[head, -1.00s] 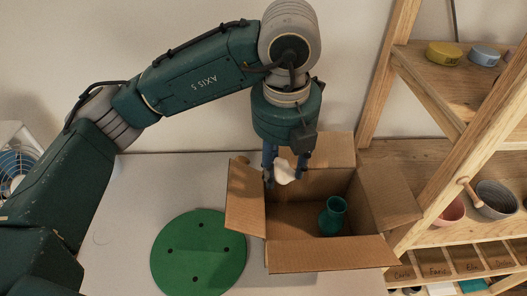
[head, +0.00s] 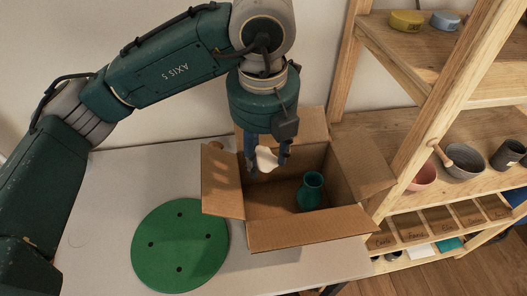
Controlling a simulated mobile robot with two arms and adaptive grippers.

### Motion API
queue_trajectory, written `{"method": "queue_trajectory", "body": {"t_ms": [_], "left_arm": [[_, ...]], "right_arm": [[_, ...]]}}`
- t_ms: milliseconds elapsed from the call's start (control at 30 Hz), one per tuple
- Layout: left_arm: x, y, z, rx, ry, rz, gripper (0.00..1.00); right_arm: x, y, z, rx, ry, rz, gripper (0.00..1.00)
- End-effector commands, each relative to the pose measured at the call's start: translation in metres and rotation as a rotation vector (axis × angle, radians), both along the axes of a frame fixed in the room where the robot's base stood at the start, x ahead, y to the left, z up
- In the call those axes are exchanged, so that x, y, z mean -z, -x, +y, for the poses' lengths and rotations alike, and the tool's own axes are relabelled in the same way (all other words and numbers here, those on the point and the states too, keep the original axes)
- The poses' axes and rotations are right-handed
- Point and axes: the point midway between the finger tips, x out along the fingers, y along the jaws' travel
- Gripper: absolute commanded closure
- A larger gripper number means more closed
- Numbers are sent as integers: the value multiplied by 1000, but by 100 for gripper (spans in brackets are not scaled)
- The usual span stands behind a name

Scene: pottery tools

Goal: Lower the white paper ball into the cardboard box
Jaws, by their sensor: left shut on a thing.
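The white paper ball (head: 266,159) is held between the fingers of my left gripper (head: 266,163). My left gripper points down and is shut on the ball, over the back left part of the cardboard box. The open cardboard box (head: 312,236) stands on the table with its flaps folded outward. A teal vase (head: 311,192) stands inside the box, to the right of the ball. The exact height of the ball over the box floor is hard to tell. My right gripper is not in view.
A green round disc with holes (head: 180,246) lies on the grey table (head: 110,206) left of the box. A wooden shelf (head: 400,150) with bowls, including a pink bowl (head: 424,176) and a grey bowl (head: 465,160), stands close on the right.

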Motion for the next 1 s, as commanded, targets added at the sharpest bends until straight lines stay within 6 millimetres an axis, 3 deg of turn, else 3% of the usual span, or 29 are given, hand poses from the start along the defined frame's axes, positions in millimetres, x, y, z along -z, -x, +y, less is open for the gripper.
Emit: {"method": "queue_trajectory", "body": {"t_ms": [1000], "left_arm": [[51,0,0,0,0,0,68]], "right_arm": [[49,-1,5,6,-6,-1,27]]}}
